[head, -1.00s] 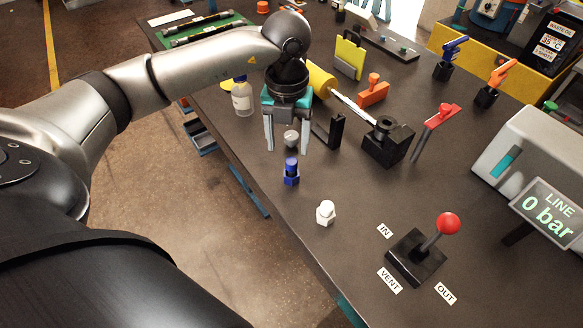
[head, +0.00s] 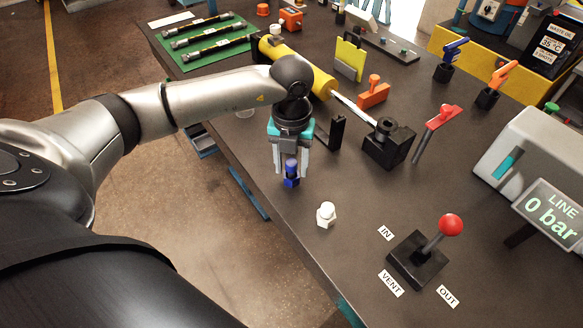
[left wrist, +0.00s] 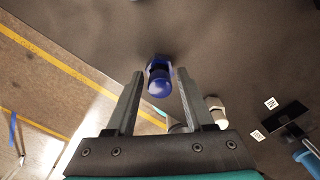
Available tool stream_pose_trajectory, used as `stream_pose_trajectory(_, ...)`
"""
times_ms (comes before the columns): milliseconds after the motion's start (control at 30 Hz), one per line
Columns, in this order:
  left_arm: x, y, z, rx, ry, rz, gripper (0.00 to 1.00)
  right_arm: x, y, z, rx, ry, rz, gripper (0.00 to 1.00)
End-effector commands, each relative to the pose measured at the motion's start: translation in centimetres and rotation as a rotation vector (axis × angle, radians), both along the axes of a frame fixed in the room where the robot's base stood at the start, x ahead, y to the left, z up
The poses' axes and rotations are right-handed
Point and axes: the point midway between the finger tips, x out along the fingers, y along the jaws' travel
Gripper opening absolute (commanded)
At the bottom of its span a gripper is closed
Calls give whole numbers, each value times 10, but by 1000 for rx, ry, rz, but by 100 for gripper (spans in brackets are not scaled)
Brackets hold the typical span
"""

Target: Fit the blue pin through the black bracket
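The blue pin (head: 291,178) stands upright on the dark bench near its left edge; it also shows in the left wrist view (left wrist: 159,79). My left gripper (head: 291,174) points down over it, with one finger on each side. The fingers are open, and in the left wrist view a gap shows at least on the left side of the pin. A black block with a round collar on top, which looks like the black bracket (head: 386,150), stands to the right at the end of a cylinder's rod. My right gripper is not in view.
A yellow cylinder (head: 312,76) lies behind my left gripper. A thin black upright piece (head: 337,132) stands between gripper and block. A white fitting (head: 326,215) is just in front of the pin. A red-knobbed lever (head: 450,226) stands front right.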

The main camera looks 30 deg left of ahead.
Motion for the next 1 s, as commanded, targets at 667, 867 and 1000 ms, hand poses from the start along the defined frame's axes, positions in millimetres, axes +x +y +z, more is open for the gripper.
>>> stream_pose_trajectory(667,0,0,1,0,-1,1,0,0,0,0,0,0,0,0)
stream_pose_trajectory(867,0,0,1,0,-1,1,0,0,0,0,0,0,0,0)
stream_pose_trajectory(1000,1,0,7,-1,-1,1,0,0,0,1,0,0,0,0)
